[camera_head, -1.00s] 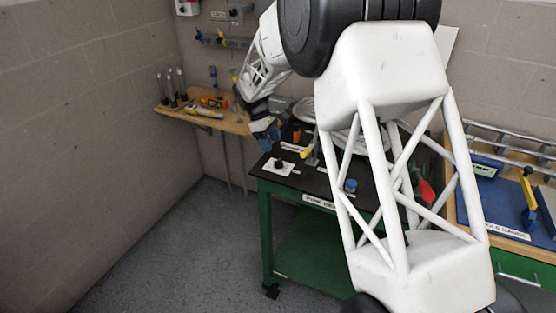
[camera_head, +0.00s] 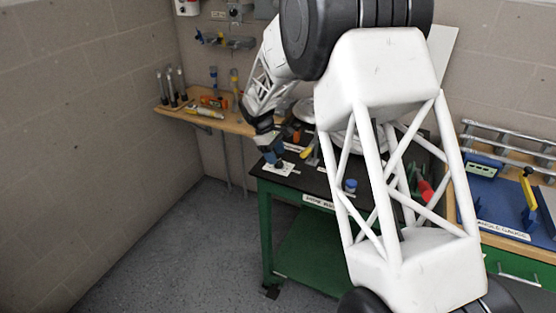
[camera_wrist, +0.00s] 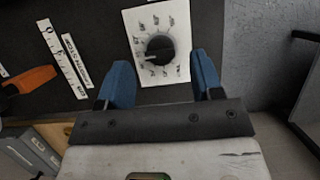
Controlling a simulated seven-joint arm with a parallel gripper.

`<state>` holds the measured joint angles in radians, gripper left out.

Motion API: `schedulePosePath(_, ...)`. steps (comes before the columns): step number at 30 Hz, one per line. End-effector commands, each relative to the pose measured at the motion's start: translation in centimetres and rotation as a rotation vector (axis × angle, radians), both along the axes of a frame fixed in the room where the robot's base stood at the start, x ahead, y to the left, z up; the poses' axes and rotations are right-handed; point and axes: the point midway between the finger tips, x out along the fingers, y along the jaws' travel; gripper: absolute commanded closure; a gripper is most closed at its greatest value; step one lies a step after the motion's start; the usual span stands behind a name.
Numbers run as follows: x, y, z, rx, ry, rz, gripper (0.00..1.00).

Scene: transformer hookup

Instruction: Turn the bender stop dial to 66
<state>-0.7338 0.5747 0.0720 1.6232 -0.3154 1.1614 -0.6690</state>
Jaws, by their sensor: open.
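The bender stop dial is a black round knob (camera_wrist: 159,48) on a white plate (camera_wrist: 134,20) with number marks around it, in the wrist view. The numbers are too small to read. In the head view the white plate (camera_head: 287,171) lies at the near left corner of the black table top, with the knob mostly hidden by my gripper. My gripper (camera_wrist: 163,80) has two blue fingers, open and empty. In the wrist view they show on either side of and below the knob, apart from it. My gripper also shows above the plate in the head view (camera_head: 273,158).
A printed scale strip (camera_wrist: 62,58) and an orange handle (camera_wrist: 30,81) lie left of the dial in the wrist view. A blue-capped item (camera_head: 350,186) stands on the table right of the plate. A wooden shelf (camera_head: 213,121) with tools is behind.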

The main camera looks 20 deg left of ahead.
Motion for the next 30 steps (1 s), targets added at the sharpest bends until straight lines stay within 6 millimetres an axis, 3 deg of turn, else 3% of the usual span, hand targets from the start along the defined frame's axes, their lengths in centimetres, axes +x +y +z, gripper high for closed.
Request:
schedulePosePath(9,0.0,-1.0,-2.3,0.001,0.000,-0.001,0.40)
schedulePosePath(19,0.0,-1.1,-2.5,0.001,0.000,-0.001,0.40)
schedulePosePath(29,0.0,-1.0,-2.5,0.001,0.000,-0.001,0.89)
schedulePosePath(30,0.0,-1.0,-2.5,0.001,0.000,-0.001,0.89)
